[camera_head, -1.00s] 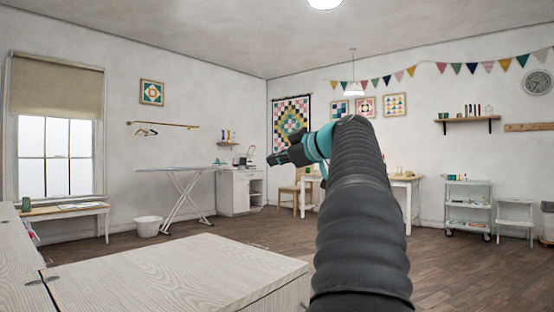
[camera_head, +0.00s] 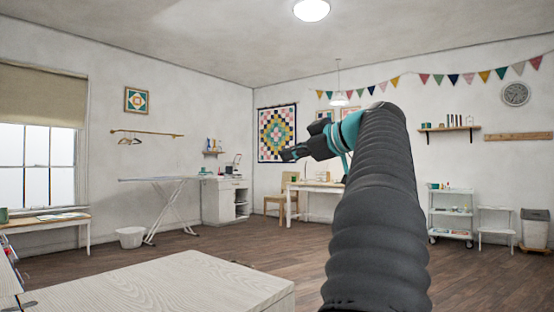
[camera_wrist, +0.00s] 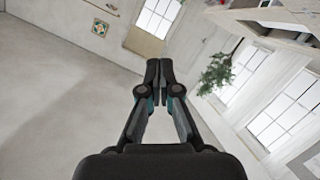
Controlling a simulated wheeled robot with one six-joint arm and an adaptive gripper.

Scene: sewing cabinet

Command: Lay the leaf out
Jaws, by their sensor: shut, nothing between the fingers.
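The pale wood-grain top of the cabinet (camera_head: 165,283) fills the lower left of the head view. A seam and a dark hinge show at its left edge. I cannot tell for certain which part of it is the leaf. My gripper (camera_head: 284,156) is raised well above and beyond the cabinet top, apart from it, and points left. The wrist view also shows my gripper (camera_wrist: 158,68), its fingers together with nothing between them. The cabinet is not clearly made out in the wrist view.
An ironing board (camera_head: 160,180) and a white bin (camera_head: 130,237) stand by the left wall. A white table (camera_head: 318,188) and a chair (camera_head: 281,196) are at the back, and a trolley (camera_head: 450,212) is at the right.

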